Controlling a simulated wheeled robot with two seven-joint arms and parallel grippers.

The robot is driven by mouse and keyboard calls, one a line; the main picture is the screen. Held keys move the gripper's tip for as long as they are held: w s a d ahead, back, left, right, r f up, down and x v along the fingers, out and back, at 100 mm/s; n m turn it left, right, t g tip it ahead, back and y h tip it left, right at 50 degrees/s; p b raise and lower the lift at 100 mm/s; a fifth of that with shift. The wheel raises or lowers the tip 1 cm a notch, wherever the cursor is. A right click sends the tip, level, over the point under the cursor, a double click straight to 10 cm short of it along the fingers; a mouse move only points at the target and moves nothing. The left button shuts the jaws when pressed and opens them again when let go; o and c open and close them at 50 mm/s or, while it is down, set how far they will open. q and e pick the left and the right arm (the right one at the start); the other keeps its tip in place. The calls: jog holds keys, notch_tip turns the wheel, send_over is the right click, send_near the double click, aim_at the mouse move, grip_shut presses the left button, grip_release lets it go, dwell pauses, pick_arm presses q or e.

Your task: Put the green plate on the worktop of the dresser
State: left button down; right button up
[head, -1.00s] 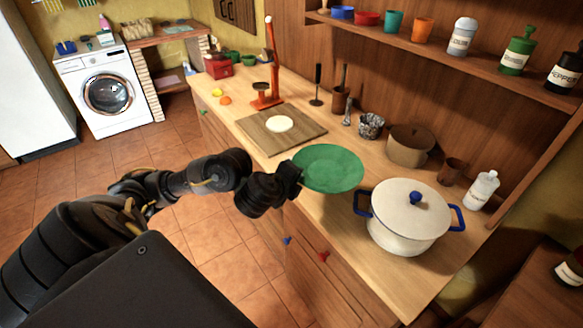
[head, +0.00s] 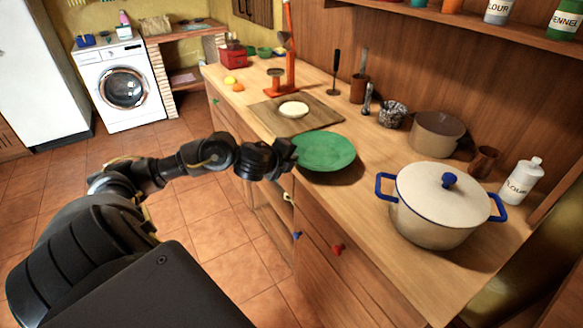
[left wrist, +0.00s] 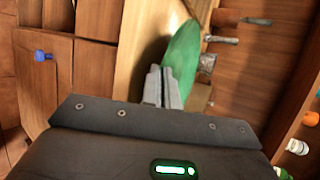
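The green plate (head: 325,152) is held roughly level over the dresser's wooden worktop (head: 345,222), between the cutting board and the pot. A shadow shows beside its lower right rim. It looks close above the wood, but I cannot tell whether it touches. My left gripper (head: 284,156) is at the plate's left rim, over the worktop's front edge. In the left wrist view its fingers (left wrist: 162,86) are close together on the rim of the plate (left wrist: 182,58). My right gripper is in neither view.
A white pot with blue handles (head: 438,215) stands right of the plate. A cutting board (head: 318,117) with a pale round item lies behind it. A brown pot (head: 436,132) and a metal cup (head: 392,114) stand near the back panel. Bare worktop lies in front of the plate.

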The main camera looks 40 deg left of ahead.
pick_arm(q)
notch_tip(320, 180, down, 2)
jog(key=shift+f, duration=0.2)
jog(key=c, duration=1.7)
grip_release()
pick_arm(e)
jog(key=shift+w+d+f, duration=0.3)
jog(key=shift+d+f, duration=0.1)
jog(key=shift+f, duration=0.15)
pick_arm(q)
jog(key=shift+r, duration=0.1)
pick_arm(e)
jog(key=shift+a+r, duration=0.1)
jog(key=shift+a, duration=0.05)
